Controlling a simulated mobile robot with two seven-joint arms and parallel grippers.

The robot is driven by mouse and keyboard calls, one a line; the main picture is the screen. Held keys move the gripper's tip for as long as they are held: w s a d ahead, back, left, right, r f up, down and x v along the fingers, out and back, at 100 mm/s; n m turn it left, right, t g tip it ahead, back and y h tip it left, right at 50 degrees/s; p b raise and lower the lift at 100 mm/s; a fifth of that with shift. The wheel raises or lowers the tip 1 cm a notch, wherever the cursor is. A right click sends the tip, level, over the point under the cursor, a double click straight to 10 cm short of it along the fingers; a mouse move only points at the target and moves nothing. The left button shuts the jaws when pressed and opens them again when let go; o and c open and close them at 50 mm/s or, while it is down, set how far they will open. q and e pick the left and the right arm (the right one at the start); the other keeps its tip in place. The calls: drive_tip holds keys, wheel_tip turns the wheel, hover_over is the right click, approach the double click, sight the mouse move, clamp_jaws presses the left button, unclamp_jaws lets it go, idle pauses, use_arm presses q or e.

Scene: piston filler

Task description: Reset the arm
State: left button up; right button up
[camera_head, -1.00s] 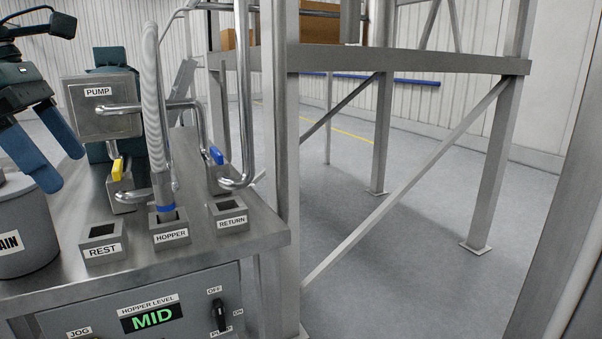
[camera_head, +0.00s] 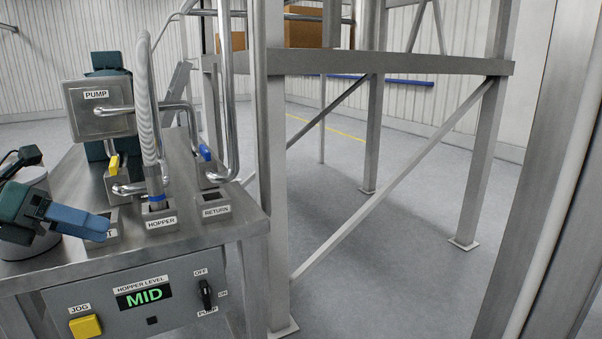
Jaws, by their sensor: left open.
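My left gripper (camera_head: 95,228) is at the left of the picture with its blue fingers pointing right. It is open, with nothing visible between its fingers. The fingers are in front of the REST socket (camera_head: 107,240) in this view and partly cover its label. My right gripper is not in view.
A ribbed hose (camera_head: 147,110) stands in the HOPPER socket (camera_head: 159,214); the RETURN socket (camera_head: 214,206) is beside it. The PUMP box (camera_head: 98,109) and pipes rise behind. The panel (camera_head: 180,297) carries a yellow JOG button (camera_head: 85,327) and a MID display. A metal frame (camera_head: 276,190) stands right.

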use_arm(q)
wheel_tip(320, 180, down, 25)
drive_tip(key=s+d+n+t+y+p, duration=0.15)
drive_tip(key=n+t, duration=0.35)
drive_tip(key=n, duration=0.7)
drive_tip(key=s+n+t+y, duration=0.15)
drive_tip(key=n+t, duration=0.35)
drive_tip(key=n, duration=0.6)
drive_tip(key=s+d+f+n+g+y, duration=0.2)
drive_tip(key=s+d+f+n, duration=0.4)
drive_tip(key=d, duration=0.3)
drive_tip(key=s+d+f+n+g+y+p, duration=0.1)
drive_tip(key=s+d+f+n+g+y, duration=0.1)
drive_tip(key=s+d+f+n, duration=0.3)
drive_tip(key=d+f+n, duration=0.2)
drive_tip(key=d+n, duration=0.2)
drive_tip(key=shift+s+f+g+y, duration=0.3)
drive_tip(key=shift+s, duration=0.05)
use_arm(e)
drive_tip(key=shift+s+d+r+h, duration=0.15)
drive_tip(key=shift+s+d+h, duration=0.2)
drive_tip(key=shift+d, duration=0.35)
use_arm(q)
drive_tip(key=shift+d, duration=0.1)
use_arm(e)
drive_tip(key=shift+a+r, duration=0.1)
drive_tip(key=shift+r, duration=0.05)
use_arm(q)
drive_tip(key=shift+c, duration=0.2)
